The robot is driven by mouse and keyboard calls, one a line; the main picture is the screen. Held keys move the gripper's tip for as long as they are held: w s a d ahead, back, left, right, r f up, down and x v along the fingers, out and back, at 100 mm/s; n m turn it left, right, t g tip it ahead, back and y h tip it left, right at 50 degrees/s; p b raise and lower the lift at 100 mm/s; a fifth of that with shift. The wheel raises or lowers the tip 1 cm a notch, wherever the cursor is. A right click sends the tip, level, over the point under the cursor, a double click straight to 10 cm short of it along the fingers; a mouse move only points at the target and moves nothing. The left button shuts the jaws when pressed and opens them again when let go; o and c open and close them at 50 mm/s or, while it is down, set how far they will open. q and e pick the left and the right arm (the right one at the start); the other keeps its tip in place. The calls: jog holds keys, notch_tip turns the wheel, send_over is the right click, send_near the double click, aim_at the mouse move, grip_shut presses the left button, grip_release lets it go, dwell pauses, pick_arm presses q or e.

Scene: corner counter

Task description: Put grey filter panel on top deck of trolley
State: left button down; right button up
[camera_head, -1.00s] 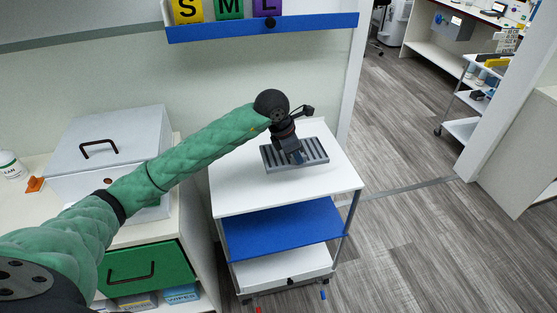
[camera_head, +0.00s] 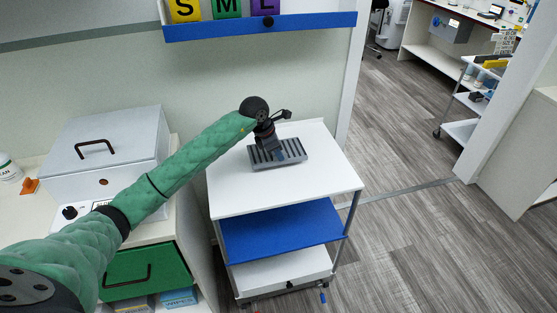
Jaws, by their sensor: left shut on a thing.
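The grey filter panel (camera_head: 292,152) is a flat slotted plate over the back part of the trolley's white top deck (camera_head: 255,195). My left gripper (camera_head: 276,152) reaches down from the back left and is shut on the panel near its middle. The fingers hide a small part of the slots. The panel looks level and close to the deck. I cannot tell whether it touches the deck or hangs slightly above it. My right gripper is not in view.
A blue-edged wall shelf (camera_head: 260,27) hangs above. The trolley's blue middle shelf (camera_head: 280,230) is empty. The deck's front is clear.

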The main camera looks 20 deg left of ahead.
pick_arm(q)
notch_tip(320, 180, down, 2)
jog(key=shift+f, duration=0.45)
jog(key=c, duration=1.6)
grip_release()
jog(key=shift+o, duration=0.2)
jog(key=shift+r, duration=0.4)
jog(key=p+v, duration=0.1)
jog(key=v, duration=1)
jog(key=shift+r+p, duration=0.25)
jog(key=shift+p, duration=0.1)
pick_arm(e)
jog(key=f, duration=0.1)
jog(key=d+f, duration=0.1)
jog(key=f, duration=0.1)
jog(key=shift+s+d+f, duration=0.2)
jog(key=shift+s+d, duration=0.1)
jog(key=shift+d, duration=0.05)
pick_arm(q)
jog(key=shift+s, duration=0.1)
